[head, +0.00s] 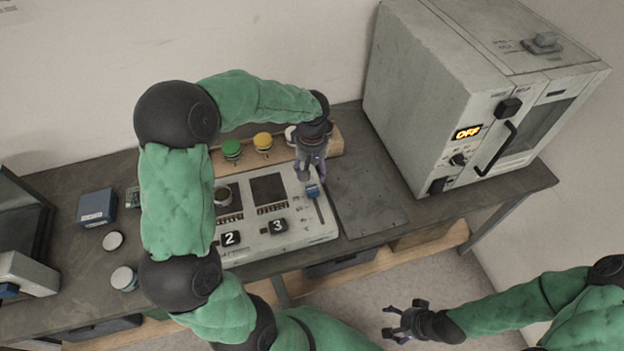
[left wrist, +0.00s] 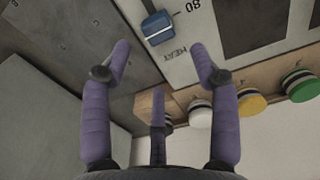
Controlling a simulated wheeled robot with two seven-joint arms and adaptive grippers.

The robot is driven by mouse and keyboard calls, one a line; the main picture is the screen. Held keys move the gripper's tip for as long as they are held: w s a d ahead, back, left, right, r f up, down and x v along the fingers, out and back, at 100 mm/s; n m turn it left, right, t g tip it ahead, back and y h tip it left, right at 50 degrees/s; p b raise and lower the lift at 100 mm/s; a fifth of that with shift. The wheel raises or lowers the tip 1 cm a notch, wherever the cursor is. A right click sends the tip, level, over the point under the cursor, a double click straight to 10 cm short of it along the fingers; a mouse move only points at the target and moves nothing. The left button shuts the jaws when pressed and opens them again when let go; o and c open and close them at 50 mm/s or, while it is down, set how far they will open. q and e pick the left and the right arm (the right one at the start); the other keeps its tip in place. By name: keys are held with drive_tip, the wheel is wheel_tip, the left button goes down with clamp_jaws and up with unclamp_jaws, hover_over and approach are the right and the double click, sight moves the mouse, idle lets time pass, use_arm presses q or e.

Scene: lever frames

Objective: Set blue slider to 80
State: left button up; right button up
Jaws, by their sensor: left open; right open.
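The blue slider (head: 313,190) sits on the right side of the light control panel (head: 305,235), near the panel's far end. It also shows in the left wrist view (left wrist: 158,28), beside a printed 80 and the word HEAT. My left gripper (head: 308,172) is over the far right part of the panel, just beyond the slider. In the left wrist view its purple fingers (left wrist: 160,68) are spread with nothing between them, and the slider lies ahead of the tips. My right gripper (head: 395,325) is open and empty, away from the table at the lower right.
A wooden block with green (head: 231,150) and yellow (head: 263,142) buttons stands behind the panel. A large grey oven-like box (head: 440,110) showing OFF stands to the right. A bare dark plate (head: 365,195) lies between. A blue box (head: 97,207) is at left.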

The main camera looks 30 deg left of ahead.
use_arm(q)
wheel_tip(320, 180, up, 3)
drive_tip(key=shift+r, duration=0.1)
idle(0.6)
